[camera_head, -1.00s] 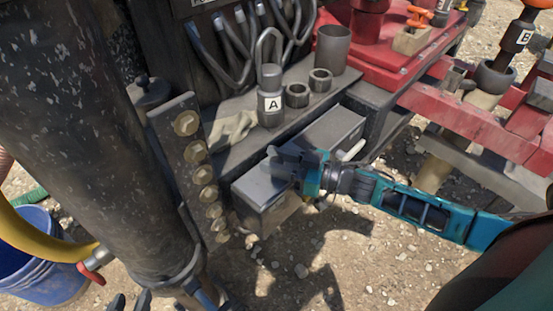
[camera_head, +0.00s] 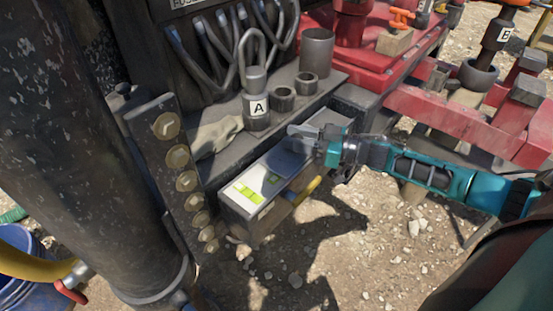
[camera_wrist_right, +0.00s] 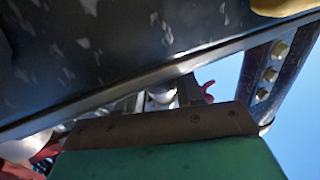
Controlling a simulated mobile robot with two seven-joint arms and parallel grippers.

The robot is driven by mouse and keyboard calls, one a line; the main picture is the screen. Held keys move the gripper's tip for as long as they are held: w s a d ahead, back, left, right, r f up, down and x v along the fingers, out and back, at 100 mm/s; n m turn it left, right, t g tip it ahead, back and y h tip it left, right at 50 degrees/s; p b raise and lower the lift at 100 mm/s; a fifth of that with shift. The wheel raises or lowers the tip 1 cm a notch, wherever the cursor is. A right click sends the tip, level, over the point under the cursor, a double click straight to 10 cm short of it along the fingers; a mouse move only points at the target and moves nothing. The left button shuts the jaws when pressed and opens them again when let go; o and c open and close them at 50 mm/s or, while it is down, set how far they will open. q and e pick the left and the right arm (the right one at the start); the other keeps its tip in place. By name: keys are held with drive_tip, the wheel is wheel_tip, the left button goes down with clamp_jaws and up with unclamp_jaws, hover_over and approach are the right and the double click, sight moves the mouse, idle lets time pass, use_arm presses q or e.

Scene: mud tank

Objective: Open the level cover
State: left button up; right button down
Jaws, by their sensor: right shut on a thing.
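The level cover (camera_head: 290,160) is a grey metal lid on a long box (camera_head: 250,230) fixed along the front of the machine's shelf. At the left end of the box a white and bright green level face (camera_head: 249,193) shows uncovered. My right gripper (camera_head: 303,138), on a teal arm from the right, is shut on the cover toward its right part. The exact grip is hidden by the fingers. In the right wrist view a dark scuffed panel (camera_wrist_right: 110,50) fills the upper left, close to the gripper. My left gripper is not in view.
A bolted plate (camera_head: 165,165) and thick black column stand left. Red beams (camera_head: 450,120) lie right. Gravel ground in front is open.

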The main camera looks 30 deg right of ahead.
drive_tip(key=d+b, duration=0.1)
drive_tip(key=d, duration=0.1)
drive_tip(key=w+d+b, duration=0.1)
drive_tip(key=d, duration=0.1)
drive_tip(key=w+d+b, duration=0.1)
drive_tip(key=d, duration=0.1)
drive_tip(key=shift+w+d, duration=0.15)
drive_tip(key=shift+d, duration=0.1)
drive_tip(key=shift+w+d, duration=0.1)
drive_tip(key=shift+d, duration=0.2)
drive_tip(key=shift+w+d+r, duration=0.1)
drive_tip(key=shift+d+r, duration=0.1)
drive_tip(key=shift+d, duration=0.05)
drive_tip(key=c, duration=1.2)
unclamp_jaws()
drive_tip(key=o, duration=0.3)
drive_tip(key=shift+o, duration=0.2)
drive_tip(key=shift+f, duration=0.1)
drive_tip(key=p+v, duration=0.1)
drive_tip(key=v, duration=1.2)
drive_tip(key=shift+p, duration=0.4)
